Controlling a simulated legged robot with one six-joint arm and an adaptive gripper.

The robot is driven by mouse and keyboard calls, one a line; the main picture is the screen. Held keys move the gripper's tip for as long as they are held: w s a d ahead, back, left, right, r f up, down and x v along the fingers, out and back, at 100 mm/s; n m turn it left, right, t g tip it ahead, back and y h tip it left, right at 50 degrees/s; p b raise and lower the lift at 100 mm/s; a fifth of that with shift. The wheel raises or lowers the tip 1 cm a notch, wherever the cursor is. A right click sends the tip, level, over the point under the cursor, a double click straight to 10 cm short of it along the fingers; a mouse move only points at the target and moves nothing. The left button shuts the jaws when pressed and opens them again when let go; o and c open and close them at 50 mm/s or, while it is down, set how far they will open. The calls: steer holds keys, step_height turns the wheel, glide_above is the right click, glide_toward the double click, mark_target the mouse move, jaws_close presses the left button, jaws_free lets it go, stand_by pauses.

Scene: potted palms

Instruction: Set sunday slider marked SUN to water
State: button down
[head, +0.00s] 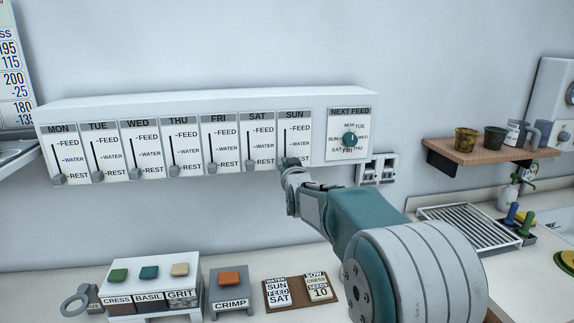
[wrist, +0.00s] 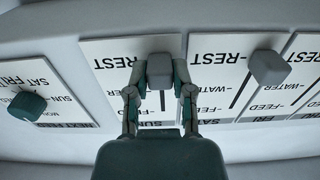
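The SUN slider is the rightmost on the white wall panel (head: 215,98). Its grey knob (wrist: 160,71) sits at the REST end of its slot, level with the SAT knob (wrist: 268,68). The wrist view shows the panel upside down, with SUN lettered below the slot. My gripper (wrist: 160,76) has one finger on each side of the SUN knob, with no clear gap to it. In the head view my gripper (head: 290,163) hides the SUN knob. The SUN label (head: 294,114) and its WATER mark (head: 298,148) stay visible there.
The SAT knob (head: 250,167) is close on the left. The NEXT FEED dial (head: 349,139) is on the right. A wall socket (head: 377,168) and wooden shelf (head: 490,148) are farther right. A button box (head: 150,280) and cards (head: 300,290) lie on the counter below.

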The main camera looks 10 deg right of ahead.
mark_target(284, 144)
steer(key=shift+r, duration=2.25)
steer(key=shift+c, duration=2.4)
jaws_free()
steer(key=shift+a, duration=0.1)
steer(key=s, duration=1.2)
steer(key=shift+f, duration=0.15)
steer(key=s+f+g, duration=0.4)
steer(key=s+f, duration=0.1)
steer(key=s, duration=0.6)
steer(key=s+f+g, duration=0.4)
steer(key=s+f, duration=0.1)
steer(key=s, duration=0.7)
steer(key=s+f+g, duration=0.4)
steer(key=s+f, duration=0.2)
steer(key=s, duration=0.5)
steer(key=shift+s, duration=0.35)
